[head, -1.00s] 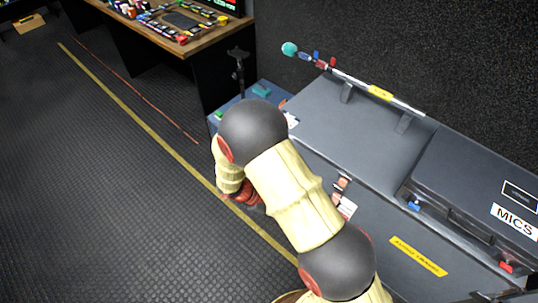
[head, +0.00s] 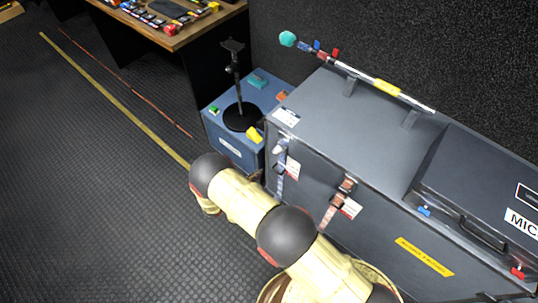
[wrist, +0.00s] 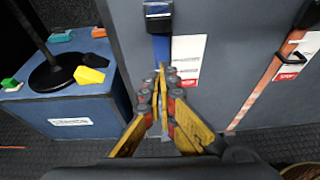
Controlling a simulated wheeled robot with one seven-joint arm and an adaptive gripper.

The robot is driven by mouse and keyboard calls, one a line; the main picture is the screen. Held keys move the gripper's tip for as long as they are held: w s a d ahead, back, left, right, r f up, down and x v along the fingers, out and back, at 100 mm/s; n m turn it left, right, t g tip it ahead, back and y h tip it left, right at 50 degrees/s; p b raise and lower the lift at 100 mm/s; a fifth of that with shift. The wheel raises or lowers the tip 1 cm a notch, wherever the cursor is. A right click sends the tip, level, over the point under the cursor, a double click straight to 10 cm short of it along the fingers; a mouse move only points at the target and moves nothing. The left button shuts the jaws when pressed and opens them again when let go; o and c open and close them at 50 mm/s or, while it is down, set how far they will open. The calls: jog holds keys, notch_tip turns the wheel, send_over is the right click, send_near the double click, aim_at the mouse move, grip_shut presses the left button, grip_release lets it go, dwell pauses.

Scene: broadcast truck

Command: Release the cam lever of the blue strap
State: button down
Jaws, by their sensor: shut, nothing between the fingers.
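The blue strap (wrist: 161,52) runs down the front of the big grey case, near its left edge. I cannot tell whether the fingertips touch the strap.
An orange strap (head: 331,210) with its own buckle and tag is to the right on the same grey case (head: 360,112). A blue box (head: 226,142) bearing a black stand (head: 240,112) and coloured blocks is left. Open floor lies left.

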aim_at(278, 150)
jog(key=shift+w+r, duration=0.2)
jog(key=shift+r, duration=0.05)
jog(key=b+x, duration=0.2)
jog(key=x, duration=0.8)
jog(key=shift+r, duration=2.1)
